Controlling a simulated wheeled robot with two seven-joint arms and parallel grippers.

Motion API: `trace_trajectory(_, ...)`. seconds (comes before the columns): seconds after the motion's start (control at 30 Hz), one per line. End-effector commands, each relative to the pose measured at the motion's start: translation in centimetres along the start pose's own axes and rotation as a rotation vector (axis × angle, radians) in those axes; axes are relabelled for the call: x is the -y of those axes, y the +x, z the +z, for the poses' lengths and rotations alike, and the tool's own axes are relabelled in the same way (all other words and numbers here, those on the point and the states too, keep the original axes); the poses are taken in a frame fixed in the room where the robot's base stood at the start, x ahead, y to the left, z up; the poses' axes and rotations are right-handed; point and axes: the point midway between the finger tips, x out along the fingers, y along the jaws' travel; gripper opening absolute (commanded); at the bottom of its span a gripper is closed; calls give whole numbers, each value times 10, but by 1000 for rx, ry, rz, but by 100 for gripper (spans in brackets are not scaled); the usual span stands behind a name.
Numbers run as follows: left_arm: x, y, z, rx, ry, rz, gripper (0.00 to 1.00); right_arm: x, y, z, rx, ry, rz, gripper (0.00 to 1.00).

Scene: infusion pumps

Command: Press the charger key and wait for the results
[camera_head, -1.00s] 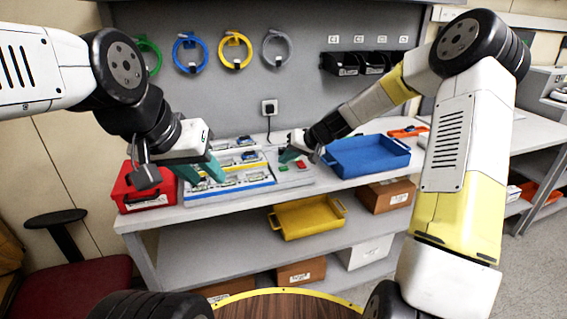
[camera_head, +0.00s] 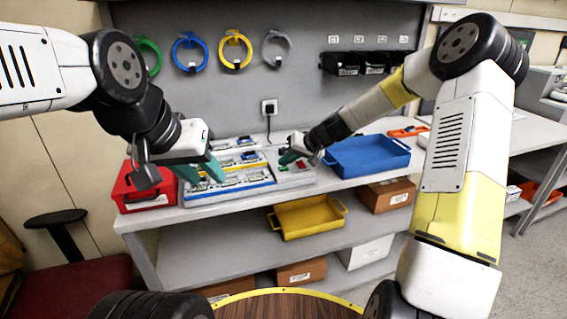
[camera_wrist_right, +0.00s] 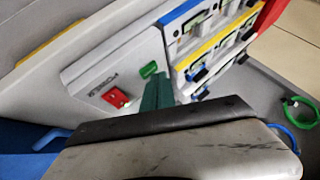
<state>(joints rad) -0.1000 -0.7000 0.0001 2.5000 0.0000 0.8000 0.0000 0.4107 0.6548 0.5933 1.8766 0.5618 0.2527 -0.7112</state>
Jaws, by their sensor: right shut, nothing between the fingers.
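The charger (camera_head: 293,178) is a light grey panel on the workbench, at the right end of the module rack (camera_head: 230,190) with its blue, yellow and white rows. In the right wrist view the charger shows a green key (camera_wrist_right: 148,69) and a red switch (camera_wrist_right: 115,97) beside dark lettering. My right gripper (camera_head: 287,158) is shut and empty, its teal fingertips (camera_wrist_right: 157,82) close to the green key. I cannot tell whether they touch it. My left gripper (camera_head: 203,174) is open and empty, with its teal fingers apart over the rack's left part.
A red box (camera_head: 146,199) stands left of the rack, and a blue tray (camera_head: 372,170) stands right of the charger. A yellow tray (camera_head: 309,219) sits on the shelf below. A wall socket (camera_head: 269,107) with a cable is behind. Coloured cable coils hang on the back panel.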

Motion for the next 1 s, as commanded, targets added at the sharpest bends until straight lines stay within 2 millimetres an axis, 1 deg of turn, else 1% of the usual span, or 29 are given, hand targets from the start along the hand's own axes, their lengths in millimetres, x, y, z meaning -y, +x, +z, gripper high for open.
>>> trace_trajectory(1.0, 0, 0, 0, 0, 0, 0, 36, -4, 6, 4, 1, 0, 0, 0)
